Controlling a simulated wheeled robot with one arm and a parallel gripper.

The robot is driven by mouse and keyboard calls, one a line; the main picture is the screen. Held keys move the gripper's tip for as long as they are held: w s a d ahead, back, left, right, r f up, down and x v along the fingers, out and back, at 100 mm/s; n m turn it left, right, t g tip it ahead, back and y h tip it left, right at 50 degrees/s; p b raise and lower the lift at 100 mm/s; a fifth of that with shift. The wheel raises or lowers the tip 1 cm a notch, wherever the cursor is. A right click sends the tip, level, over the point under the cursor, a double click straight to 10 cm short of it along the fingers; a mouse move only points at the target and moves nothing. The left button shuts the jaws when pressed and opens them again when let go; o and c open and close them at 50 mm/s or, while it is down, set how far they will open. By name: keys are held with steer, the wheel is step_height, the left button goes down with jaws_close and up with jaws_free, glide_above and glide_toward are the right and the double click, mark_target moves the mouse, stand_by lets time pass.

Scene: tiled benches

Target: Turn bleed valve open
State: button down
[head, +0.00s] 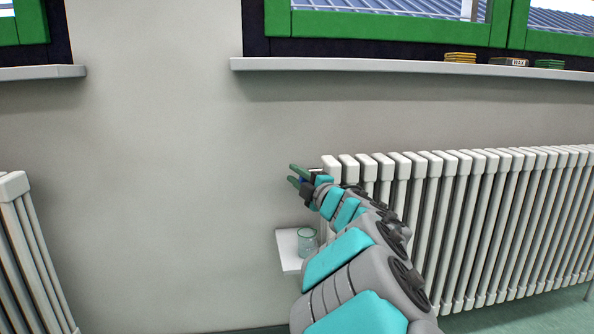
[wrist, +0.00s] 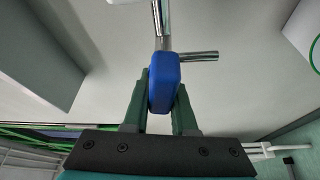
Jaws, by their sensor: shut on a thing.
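The bleed valve has a blue handle (wrist: 164,84) on a chrome stem (wrist: 161,28) with a short chrome spout (wrist: 200,56) to the right in the wrist view. My gripper (wrist: 163,92) has its green fingers on both sides of the blue handle and is shut on it. In the head view my gripper (head: 295,175) is at the upper left end of the white radiator (head: 470,220). Only a little blue shows there, and the valve body is mostly hidden by my gripper and arm.
Another radiator (head: 30,260) is at far left. The wall between the radiators is bare.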

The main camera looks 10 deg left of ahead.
steer(key=shift+a+f+n+g, duration=0.15)
steer(key=shift+n+g, duration=0.15)
steer(key=shift+n, duration=0.3)
steer(key=c, duration=0.7)
jaws_free()
steer(key=shift+s, duration=0.1)
steer(key=v, duration=0.7)
steer(key=shift+s+d+p, duration=0.25)
steer(key=shift+s+p, duration=0.05)
